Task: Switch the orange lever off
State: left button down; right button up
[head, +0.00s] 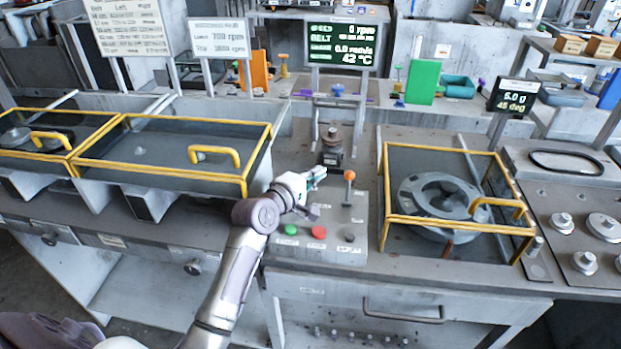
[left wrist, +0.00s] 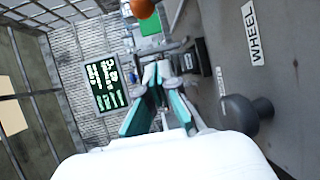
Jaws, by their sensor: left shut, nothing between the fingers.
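The orange lever (head: 349,176) has a round orange knob on a short stem and stands on the grey control panel (head: 345,218). The knob also shows at the top edge of the left wrist view (left wrist: 142,8), partly cut off. My left gripper (head: 318,176) is just left of the knob, apart from it, above the panel. Its teal-lined fingers (left wrist: 157,75) are shut with nothing between them. My right gripper is in neither view.
Green (head: 291,230) and red (head: 319,232) buttons and a dark knob (head: 349,237) sit on the panel's front. A yellow-framed guard (head: 388,190) stands to the right. A display (head: 338,46) reading 0 rpm stands behind. A "WHEEL" label (left wrist: 254,35) shows on the panel.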

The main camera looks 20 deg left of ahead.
aim_at(348, 188)
pick_arm(q)
jog(key=x, duration=0.2)
jog(key=p+x, duration=0.1)
jog(key=x, duration=0.2)
jog(key=shift+s+d+r, duration=0.1)
jog(key=shift+s+d, duration=0.05)
jog(key=shift+d, duration=0.25)
jog(key=shift+s+d+r+p, duration=0.1)
jog(key=shift+s+d+p, duration=0.2)
jog(key=shift+s+d, duration=0.3)
jog(key=shift+s+d+r+p, duration=0.1)
jog(key=shift+s+d+p, duration=0.3)
jog(key=shift+d, duration=0.4)
jog(key=shift+f, duration=0.1)
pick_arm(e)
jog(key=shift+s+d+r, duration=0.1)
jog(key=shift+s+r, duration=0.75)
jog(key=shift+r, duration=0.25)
pick_arm(q)
jog(key=shift+a, duration=0.1)
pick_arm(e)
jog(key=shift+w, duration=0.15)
